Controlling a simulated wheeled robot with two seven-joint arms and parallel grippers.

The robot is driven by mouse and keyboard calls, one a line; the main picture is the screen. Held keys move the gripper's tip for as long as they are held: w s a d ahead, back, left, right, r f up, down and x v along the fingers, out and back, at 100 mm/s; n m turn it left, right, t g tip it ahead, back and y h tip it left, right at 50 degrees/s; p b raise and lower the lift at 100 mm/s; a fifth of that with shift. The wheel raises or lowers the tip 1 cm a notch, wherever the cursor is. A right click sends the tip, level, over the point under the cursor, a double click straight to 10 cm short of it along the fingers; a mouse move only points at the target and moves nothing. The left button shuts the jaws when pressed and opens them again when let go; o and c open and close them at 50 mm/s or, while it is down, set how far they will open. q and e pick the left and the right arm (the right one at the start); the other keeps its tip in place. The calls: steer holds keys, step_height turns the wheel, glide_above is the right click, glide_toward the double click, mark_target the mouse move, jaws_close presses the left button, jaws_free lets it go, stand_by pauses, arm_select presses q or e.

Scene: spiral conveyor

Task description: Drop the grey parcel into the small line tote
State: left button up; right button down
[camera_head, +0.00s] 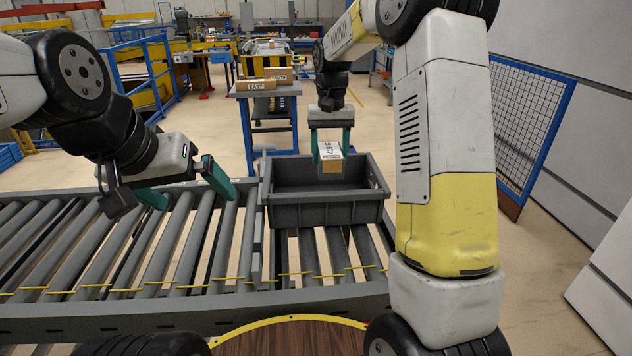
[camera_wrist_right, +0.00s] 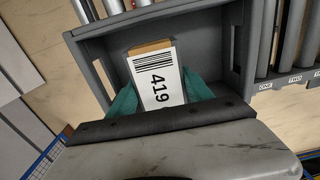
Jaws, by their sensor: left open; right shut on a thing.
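My right gripper (camera_head: 332,146) is shut on the parcel, a green finger on each side. It holds the parcel over the grey line tote (camera_head: 325,214), which sits on the conveyor rollers. The tote also shows in the wrist view (camera_wrist_right: 97,58), and the part of its inside that I see is empty. My left gripper (camera_head: 188,196) is open and empty above the rollers left of the tote.
The roller conveyor (camera_head: 180,255) runs across the front, with bare rollers left of the tote. Behind it stands a blue-legged table (camera_head: 267,86) with boxes, one marked EAST. A blue mesh fence (camera_head: 525,120) is at the right.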

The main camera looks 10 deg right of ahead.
steer(key=shift+f, duration=1.45)
steer(key=shift+c, duration=1.8)
jaws_free()
